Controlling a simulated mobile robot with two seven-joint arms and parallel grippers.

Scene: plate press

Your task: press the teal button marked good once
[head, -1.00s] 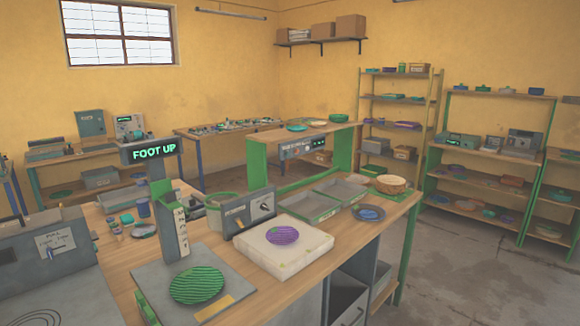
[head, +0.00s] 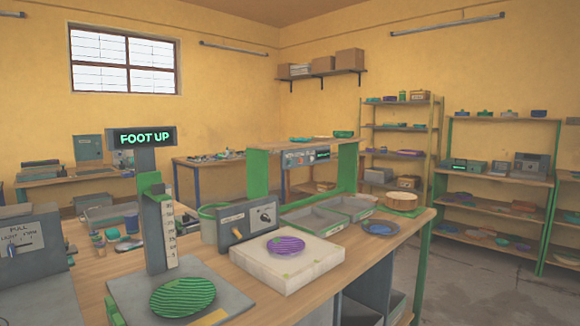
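I cannot make out a teal button marked good in the head view. A dark sign (head: 141,138) reading FOOT UP in teal letters stands on a grey post with a scale (head: 170,235). A green striped plate (head: 182,297) lies on the grey base at its foot. A grey box (head: 248,220) with a dark knob and a small label stands to the right of the post. A small panel (head: 305,157) with lit marks is on the green-legged riser; its marks are too small to read. Neither of my grippers is in view.
A purple striped plate (head: 286,246) lies on a pale block (head: 287,264) on the wooden bench. A grey switch box (head: 32,240) is at the left. Floor is clear at right.

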